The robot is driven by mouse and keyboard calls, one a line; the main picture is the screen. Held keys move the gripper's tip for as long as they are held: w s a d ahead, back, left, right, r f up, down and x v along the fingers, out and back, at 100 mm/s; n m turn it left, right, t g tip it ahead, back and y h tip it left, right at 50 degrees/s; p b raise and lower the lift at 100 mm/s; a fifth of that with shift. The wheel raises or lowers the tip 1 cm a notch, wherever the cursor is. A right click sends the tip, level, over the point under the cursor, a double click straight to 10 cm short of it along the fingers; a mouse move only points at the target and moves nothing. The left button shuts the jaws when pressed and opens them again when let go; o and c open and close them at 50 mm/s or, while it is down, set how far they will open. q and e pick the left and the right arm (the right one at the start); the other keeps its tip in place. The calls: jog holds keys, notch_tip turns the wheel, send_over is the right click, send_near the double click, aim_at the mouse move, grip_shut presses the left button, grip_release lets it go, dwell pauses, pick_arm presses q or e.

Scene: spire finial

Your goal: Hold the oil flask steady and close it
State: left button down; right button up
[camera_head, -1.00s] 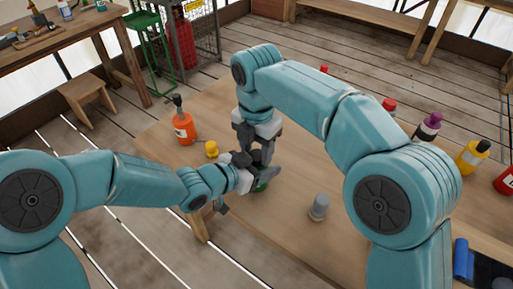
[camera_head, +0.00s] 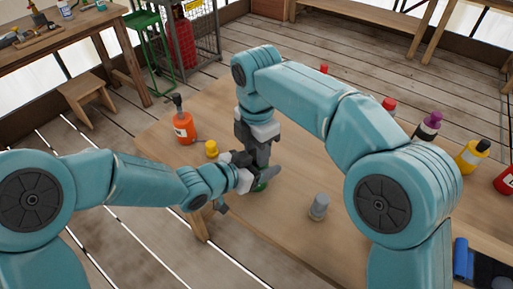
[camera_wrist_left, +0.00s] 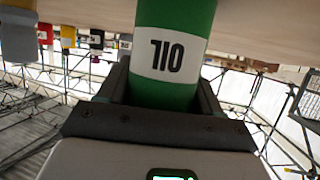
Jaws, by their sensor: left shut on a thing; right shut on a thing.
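The oil flask is a green bottle with a white OIL label (camera_wrist_left: 172,55). In the left wrist view it stands between the fingers of my left gripper (camera_wrist_left: 165,95), which is shut on it. In the head view only a small green part of the flask (camera_head: 260,186) shows below the fingers. My left gripper (camera_head: 255,172) holds it over the table from the left. My right gripper (camera_head: 263,158) points down from above, directly over the flask, with its fingers shut on the flask's cap. The cap itself is hidden by the fingers.
On the wooden table (camera_head: 285,235), an orange bottle (camera_head: 184,129) and a small yellow piece (camera_head: 211,149) stand to the left. A grey cylinder (camera_head: 319,207) stands to the right. Several colored bottles line the far right side. The table front is mostly clear.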

jog(key=o, duration=1.2)
jog(key=shift+c, duration=0.2)
jog(key=shift+r, duration=2.25)
jog(key=shift+c, duration=1.4)
notch_tip(320, 180, up, 4)
jog(key=n, duration=0.3)
jog(key=shift+f, duration=0.25)
